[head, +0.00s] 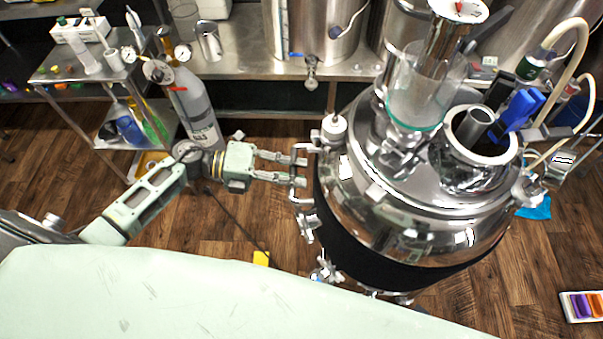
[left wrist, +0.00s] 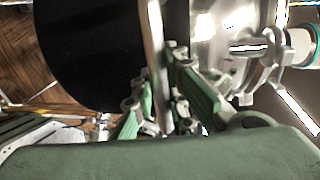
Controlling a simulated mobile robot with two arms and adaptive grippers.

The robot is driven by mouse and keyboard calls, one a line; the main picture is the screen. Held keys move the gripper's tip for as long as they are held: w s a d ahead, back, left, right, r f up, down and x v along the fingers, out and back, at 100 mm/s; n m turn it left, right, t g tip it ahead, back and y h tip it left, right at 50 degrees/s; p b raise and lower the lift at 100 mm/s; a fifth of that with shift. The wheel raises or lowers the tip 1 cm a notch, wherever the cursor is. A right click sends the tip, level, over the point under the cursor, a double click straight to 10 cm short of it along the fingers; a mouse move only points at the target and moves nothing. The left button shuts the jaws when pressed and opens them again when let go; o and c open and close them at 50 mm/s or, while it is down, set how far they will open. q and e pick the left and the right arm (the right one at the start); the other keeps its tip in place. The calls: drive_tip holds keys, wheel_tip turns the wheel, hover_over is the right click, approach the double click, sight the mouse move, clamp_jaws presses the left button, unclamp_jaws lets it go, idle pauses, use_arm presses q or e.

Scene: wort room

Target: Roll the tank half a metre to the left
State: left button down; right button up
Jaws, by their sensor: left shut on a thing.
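The tank (head: 420,200) is a shiny round steel vessel with a black band around its side, standing right of centre in the head view. A bar handle (head: 294,180) stands out from its left side. My left gripper (head: 300,168) reaches in from the left and is shut on this handle. In the left wrist view the handle (left wrist: 155,60) runs between the fingers of my left gripper (left wrist: 160,105), with the tank's black band (left wrist: 90,50) beside it. The tank's feet are mostly hidden below its body. My right gripper is not in view.
A grey gas cylinder (head: 193,105) stands left of the tank, by a small steel cart (head: 85,72). A steel bench (head: 245,65) runs along the back. A tray with coloured items (head: 583,306) is at lower right.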

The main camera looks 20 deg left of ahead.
use_arm(q)
drive_tip(key=shift+s+a+f, duration=0.1)
drive_tip(key=shift+a, duration=0.35)
drive_tip(key=c, duration=2)
unclamp_jaws()
drive_tip(key=shift+o, duration=1.4)
drive_tip(key=shift+d, duration=0.2)
drive_tip(key=v, duration=1.2)
